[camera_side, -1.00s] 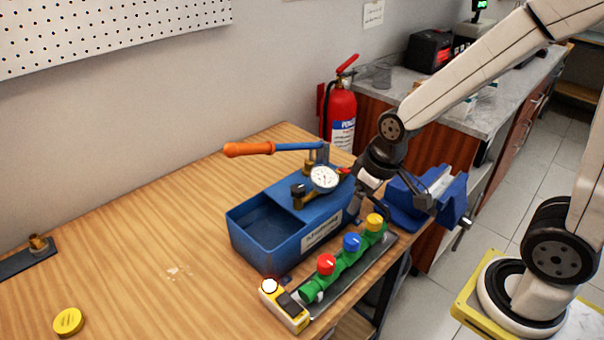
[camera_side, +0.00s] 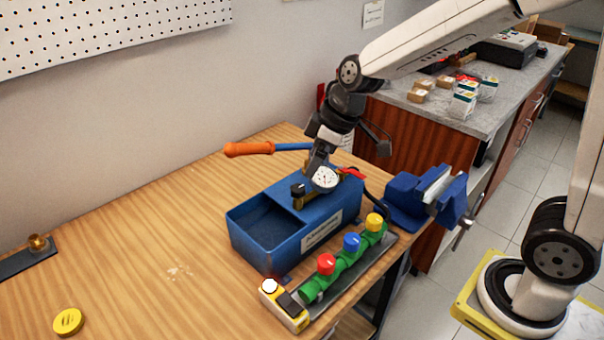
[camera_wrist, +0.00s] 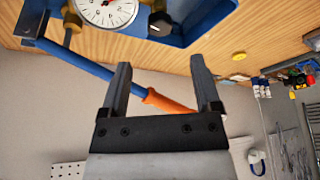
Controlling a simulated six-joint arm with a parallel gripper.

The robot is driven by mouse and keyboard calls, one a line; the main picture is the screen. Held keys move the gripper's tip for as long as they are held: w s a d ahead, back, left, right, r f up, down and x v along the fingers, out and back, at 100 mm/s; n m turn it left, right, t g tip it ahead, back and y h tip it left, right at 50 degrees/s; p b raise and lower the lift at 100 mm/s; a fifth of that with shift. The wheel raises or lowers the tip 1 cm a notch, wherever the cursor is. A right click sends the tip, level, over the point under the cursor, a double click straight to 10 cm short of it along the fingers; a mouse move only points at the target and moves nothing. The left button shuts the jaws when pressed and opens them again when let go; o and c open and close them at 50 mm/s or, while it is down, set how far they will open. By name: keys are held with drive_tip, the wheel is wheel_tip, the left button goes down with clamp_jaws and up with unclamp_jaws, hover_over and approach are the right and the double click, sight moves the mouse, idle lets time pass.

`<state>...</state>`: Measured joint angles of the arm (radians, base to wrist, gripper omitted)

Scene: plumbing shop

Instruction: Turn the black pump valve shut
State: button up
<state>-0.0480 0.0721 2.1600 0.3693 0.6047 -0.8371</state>
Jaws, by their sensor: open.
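The black pump valve (camera_side: 298,190) is a small knob on brass fittings beside the white gauge (camera_side: 324,178), on the blue test pump (camera_side: 265,225). In the wrist view the black valve (camera_wrist: 160,24) is at the top, beyond my fingertips, right of the gauge (camera_wrist: 106,8). My gripper (camera_wrist: 160,65) is open and empty, apart from the valve. The pump lever's orange handle (camera_wrist: 168,101) shows beyond the gap between the fingers. In the side view my gripper (camera_side: 318,163) points down behind the gauge, which partly hides its fingers.
A green manifold with red (camera_side: 326,264), blue (camera_side: 352,242) and yellow (camera_side: 374,221) knobs lies in front of the pump. A blue vise (camera_side: 425,198) is at the right edge. The orange lever handle (camera_side: 248,149) sticks out left. The table's left middle is mostly clear.

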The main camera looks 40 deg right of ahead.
sight(299, 188)
drive_tip(key=shift+x, duration=3.7)
clamp_jaws()
